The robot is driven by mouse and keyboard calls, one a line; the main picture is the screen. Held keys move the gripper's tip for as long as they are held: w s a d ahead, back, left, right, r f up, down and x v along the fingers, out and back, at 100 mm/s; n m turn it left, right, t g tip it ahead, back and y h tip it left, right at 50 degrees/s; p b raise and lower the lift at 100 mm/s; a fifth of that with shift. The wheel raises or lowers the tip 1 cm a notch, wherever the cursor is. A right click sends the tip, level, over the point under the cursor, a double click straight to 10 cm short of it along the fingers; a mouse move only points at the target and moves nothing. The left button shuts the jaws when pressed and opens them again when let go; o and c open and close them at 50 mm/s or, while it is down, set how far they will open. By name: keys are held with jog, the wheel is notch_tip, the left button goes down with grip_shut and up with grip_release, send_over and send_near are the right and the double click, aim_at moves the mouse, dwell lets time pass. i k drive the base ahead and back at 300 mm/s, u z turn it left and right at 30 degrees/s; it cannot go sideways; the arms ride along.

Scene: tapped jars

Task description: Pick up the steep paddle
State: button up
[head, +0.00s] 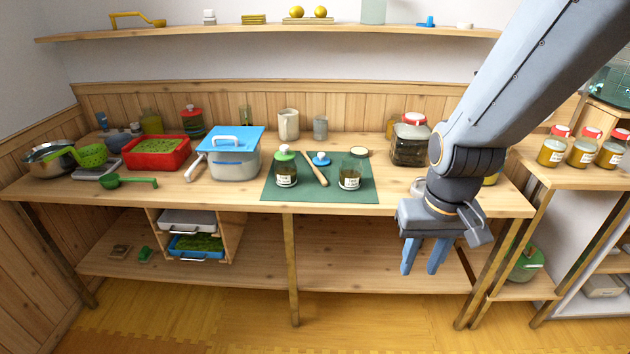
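What looks like the steep paddle (314,173), a slim wooden stick, lies on the green mat (274,190) on the bench. It rests between a small jar with a green lid (286,171) on its left and a jar with dark contents (349,177) on its right. A blue-topped item (321,160) sits close by its upper part. My gripper (422,268) points down in front of the bench's front edge, right of the mat and well apart from the paddle. Its two blue fingers are spread with nothing between them.
A white pot with a blue lid (236,162) stands left of the mat. A large red-lidded jar (410,143) stands behind right, near my arm. A red tray (157,151) and green scoop (127,181) are further left. A shelf (270,31) runs above.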

aim_at(322, 179)
jog(key=u, duration=0.6)
jog(key=i, duration=0.6)
jog(key=z, duration=1.1)
jog(key=i, duration=0.5)
